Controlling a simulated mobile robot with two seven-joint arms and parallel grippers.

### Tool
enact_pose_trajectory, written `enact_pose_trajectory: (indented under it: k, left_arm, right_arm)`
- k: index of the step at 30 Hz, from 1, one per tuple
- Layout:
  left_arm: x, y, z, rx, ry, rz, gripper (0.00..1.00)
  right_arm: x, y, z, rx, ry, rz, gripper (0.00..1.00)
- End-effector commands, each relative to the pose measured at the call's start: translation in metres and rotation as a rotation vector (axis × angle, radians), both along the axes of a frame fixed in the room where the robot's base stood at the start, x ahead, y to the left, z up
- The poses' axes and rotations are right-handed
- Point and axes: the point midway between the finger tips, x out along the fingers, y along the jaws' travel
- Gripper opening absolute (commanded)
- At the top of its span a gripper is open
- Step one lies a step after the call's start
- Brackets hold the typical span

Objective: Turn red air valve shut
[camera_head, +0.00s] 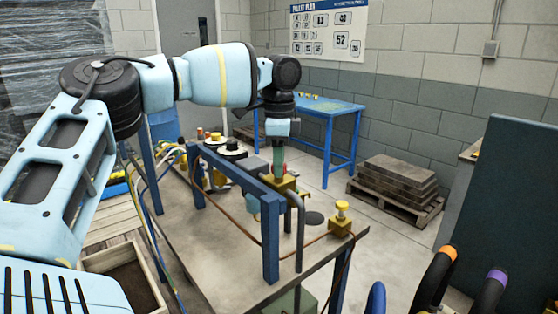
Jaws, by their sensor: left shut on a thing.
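My left gripper (279,160) reaches down from the arm's wrist onto a brass-yellow valve body (284,184) behind the blue frame on the bench. Its fingers are shut on the valve's upper part, which they mostly hide. The handle's angle cannot be made out. My right gripper is not in view.
The blue frame (270,240) and a grey bent pipe (299,230) stand close before the valve. Hoses (150,200) run at left. A blue table (335,108) and a stacked pallet (395,205) stand behind.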

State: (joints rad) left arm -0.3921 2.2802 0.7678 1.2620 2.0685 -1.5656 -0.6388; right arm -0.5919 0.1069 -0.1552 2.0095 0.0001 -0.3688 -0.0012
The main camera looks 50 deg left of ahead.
Motion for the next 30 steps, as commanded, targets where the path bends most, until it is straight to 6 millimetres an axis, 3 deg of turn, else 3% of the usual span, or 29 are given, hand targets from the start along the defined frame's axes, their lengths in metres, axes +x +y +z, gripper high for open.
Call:
enact_pose_trajectory:
  k: [19,20,24,30]
  left_arm:
    - [0.0004,0.0001,0.0012,0.0,-0.004,-0.047,0.09]
    - [0.0004,0.0001,0.0013,0.0,-0.004,-0.047,0.35]
    - [0.0003,0.0,0.0009,0.0,-0.003,-0.046,0.53]
    - [0.0002,-0.0001,0.0005,0.0,-0.001,-0.046,0.53]
  right_arm:
    - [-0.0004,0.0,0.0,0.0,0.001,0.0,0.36]
    - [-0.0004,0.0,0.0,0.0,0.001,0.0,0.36]
    - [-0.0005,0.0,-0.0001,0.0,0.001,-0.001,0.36]
    - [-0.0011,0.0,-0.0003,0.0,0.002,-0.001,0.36]
